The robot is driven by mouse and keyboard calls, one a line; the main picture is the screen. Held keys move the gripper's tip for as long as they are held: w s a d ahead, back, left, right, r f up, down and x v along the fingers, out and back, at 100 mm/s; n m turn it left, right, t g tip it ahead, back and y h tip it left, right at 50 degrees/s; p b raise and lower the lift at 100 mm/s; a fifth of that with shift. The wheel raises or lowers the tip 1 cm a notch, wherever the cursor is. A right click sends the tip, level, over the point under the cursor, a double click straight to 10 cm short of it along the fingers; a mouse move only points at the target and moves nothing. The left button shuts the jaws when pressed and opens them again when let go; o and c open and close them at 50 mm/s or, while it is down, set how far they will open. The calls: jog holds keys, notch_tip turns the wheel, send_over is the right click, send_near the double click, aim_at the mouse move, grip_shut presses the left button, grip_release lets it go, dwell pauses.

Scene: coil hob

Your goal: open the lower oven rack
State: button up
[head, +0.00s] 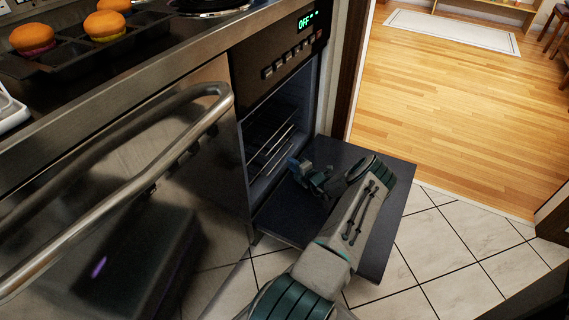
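The oven (278,62) stands at the centre, below a lit display reading OFF. Its door (385,235) is swung down and lies open in front of the cavity. Wire racks (270,135) show inside the dark cavity, one above another; the lower rack (277,152) appears to be inside. My gripper (298,168) is low at the front of the cavity, above the open door and just right of the racks. Its fingers are small and dark, so I cannot tell whether they are open or shut, or whether they touch the lower rack.
A large steel door with a long bar handle (130,185) fills the left. A muffin tray (70,50) with orange-topped muffins sits on the counter at upper left. Tiled floor (455,245) is clear at right, and a wood floor (450,110) lies beyond the doorway.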

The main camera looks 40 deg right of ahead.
jog(key=b+x, duration=0.1)
jog(key=x, duration=0.4)
jog(key=shift+w+b, duration=0.2)
jog(key=shift+b, duration=0.2)
grip_shut()
